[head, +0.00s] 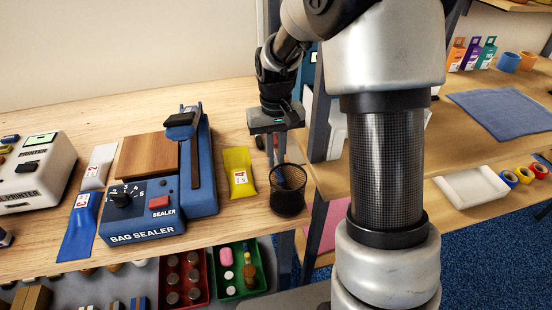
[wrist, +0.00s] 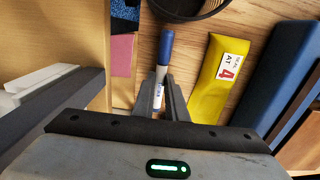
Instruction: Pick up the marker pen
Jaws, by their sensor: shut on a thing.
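The marker pen has a blue cap (wrist: 166,48) and a white, printed body (wrist: 158,96) in the wrist view. My gripper (wrist: 164,86) is shut on its body, and the blue cap end sticks out beyond the fingertips. In the head view my gripper (head: 272,152) points down just behind a black mesh cup (head: 288,203). The pen is hard to make out there, with only some blue showing at the cup. In the wrist view the cup's rim (wrist: 188,17) is close to the cap. I cannot tell whether the pen touches the wood.
A yellow packet (head: 239,172) lies left of the cup, beside the blue bag sealer (head: 145,222). A dark upright post (head: 318,115) stands close to the right of my gripper. The wooden bench (head: 222,100) behind the sealer is clear.

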